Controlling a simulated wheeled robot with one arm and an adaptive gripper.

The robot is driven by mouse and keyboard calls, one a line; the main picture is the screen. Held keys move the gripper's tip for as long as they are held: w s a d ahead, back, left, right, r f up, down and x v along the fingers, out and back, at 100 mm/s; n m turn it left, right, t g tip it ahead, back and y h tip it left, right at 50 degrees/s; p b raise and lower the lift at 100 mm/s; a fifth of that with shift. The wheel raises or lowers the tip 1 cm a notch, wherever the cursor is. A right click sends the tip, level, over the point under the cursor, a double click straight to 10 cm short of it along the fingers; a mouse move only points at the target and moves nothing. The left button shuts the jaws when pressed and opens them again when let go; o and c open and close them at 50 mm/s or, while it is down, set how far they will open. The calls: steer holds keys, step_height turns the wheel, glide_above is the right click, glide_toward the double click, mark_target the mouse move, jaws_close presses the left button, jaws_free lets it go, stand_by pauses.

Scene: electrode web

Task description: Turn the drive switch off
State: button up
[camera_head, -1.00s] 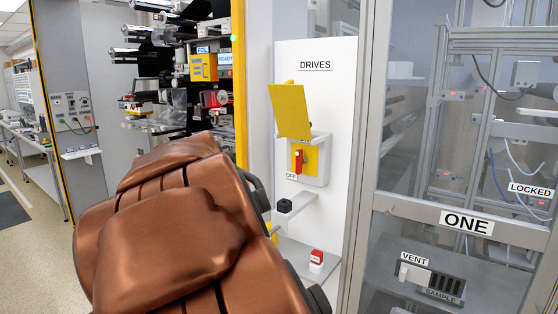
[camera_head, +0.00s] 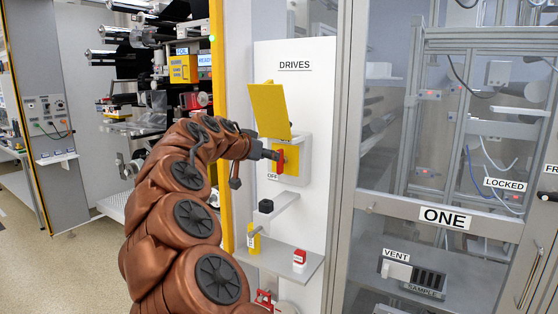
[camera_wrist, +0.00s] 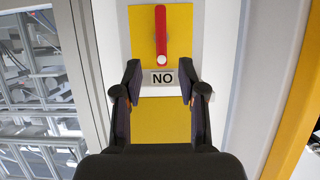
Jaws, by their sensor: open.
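The drive switch has a red handle (camera_head: 278,160) on a yellow plate (camera_head: 292,160), on the white panel marked DRIVES. Its yellow cover (camera_head: 268,108) is raised. In the wrist view, which is upside down, the red handle (camera_wrist: 160,35) lies upright with its white-dotted end by the ON label (camera_wrist: 162,78). An OFF label (camera_head: 272,176) sits below the switch in the head view. My gripper (camera_head: 270,155) is in front of the switch. In the wrist view my gripper (camera_wrist: 160,74) is open and empty, with fingertips either side of the ON label, short of the handle.
Below the switch are a small shelf with a black knob (camera_head: 265,206) and a lower shelf with a red-and-white block (camera_head: 299,258). The glass door marked ONE (camera_head: 446,217) stands right; a yellow post (camera_head: 221,90) stands left.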

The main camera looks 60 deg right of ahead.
steer(key=p, duration=0.2)
glide_above(280, 174)
step_height(280, 174, down, 2)
steer(key=shift+w+d+f, duration=0.4)
steer(key=shift+d+f, duration=0.05)
steer(key=shift+f, duration=0.05)
